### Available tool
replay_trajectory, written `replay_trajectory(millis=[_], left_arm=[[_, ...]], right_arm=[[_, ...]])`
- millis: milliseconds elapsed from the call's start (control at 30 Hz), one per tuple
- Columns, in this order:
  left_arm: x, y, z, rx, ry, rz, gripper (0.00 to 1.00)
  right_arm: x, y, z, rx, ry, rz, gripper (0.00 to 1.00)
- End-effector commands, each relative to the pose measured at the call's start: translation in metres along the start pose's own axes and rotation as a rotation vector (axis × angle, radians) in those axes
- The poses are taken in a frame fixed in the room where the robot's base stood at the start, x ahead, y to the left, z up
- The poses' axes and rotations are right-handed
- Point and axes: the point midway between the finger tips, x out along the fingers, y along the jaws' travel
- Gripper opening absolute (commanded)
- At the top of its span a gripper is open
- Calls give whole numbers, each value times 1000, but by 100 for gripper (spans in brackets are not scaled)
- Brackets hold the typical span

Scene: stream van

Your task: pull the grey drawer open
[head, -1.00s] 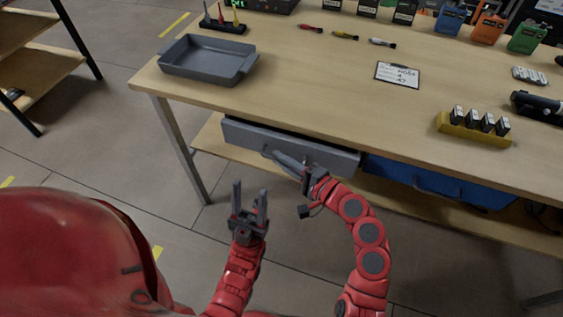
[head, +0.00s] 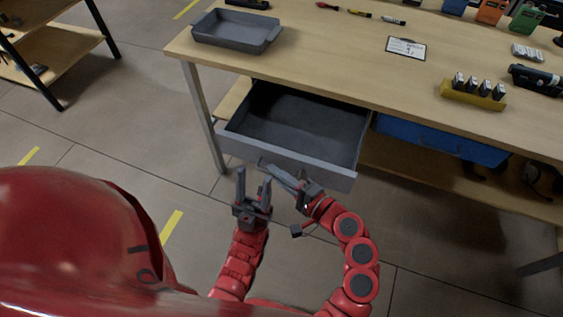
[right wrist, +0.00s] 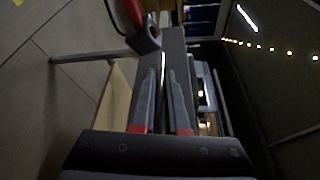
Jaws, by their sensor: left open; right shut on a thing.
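The grey drawer (head: 345,181) under the workbench is pulled well out, and its dark inside looks empty. My right gripper (head: 277,170) is at the drawer's front face, shut on its handle. The handle is mostly hidden behind the fingers in the head view. In the right wrist view, the right gripper's fingers (right wrist: 163,95) lie close together along the grey drawer front (right wrist: 173,45). My left gripper (head: 254,180) is open and empty, a little in front of the drawer front, to the left of the right gripper.
The workbench top (head: 330,60) carries a grey tray (head: 235,42), a clipboard (head: 406,48) and a yellow holder with black items (head: 472,98). A blue drawer (head: 440,143) sits shut to the right. Floor is clear in front.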

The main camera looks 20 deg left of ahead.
Motion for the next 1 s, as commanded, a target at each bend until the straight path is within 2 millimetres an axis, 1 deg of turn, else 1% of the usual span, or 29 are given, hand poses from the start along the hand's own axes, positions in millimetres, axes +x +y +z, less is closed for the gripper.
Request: replay_trajectory(millis=[367, 400, 533, 567, 1000], left_arm=[[0, 0, 0, 0, 0, 0, 50], [0, 0, 0, 0, 0, 0, 50], [0, 0, 0, 0, 0, 0, 50], [0, 0, 0, 0, 0, 0, 50], [0, 0, 0, 0, 0, 0, 50]], right_arm=[[-1, 1, 2, 0, -1, 0, 0], [-1, 1, 2, 0, -1, 0, 18], [-1, 1, 2, 0, 0, 0, 41], [-1, 1, 2, 0, 0, 0, 42], [-2, 1, 2, 0, 1, -1, 42]])
